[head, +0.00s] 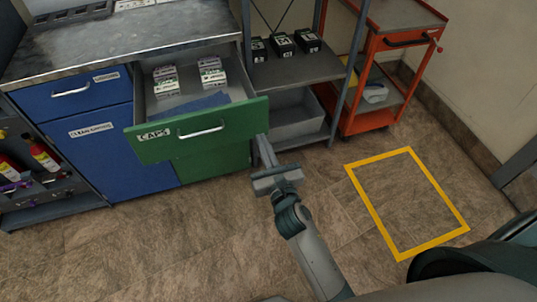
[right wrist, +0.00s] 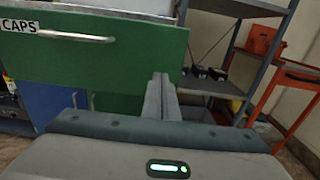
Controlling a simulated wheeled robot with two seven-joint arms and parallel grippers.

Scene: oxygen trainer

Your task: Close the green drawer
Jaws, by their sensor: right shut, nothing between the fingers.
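The green drawer (head: 236,127) is pulled out from the cabinet under the metal counter, with a "CAPS" label and a silver handle (head: 201,132). Several small boxes and a blue item lie inside it. In the right wrist view the drawer front (right wrist: 110,62) fills the upper left. My right gripper (head: 263,140) is shut and empty, with its fingers at the lower right end of the drawer front. In the right wrist view the fingers (right wrist: 161,82) overlap the front's lower right corner; I cannot tell whether they touch it. My left gripper is not in view.
A blue drawer and door (head: 107,140) stand left of the green drawer. A grey shelf (head: 295,68) with black boxes and an orange cart (head: 381,70) stand to the right. A yellow floor outline (head: 433,243) surrounds bare floor. Floor before the drawer is clear.

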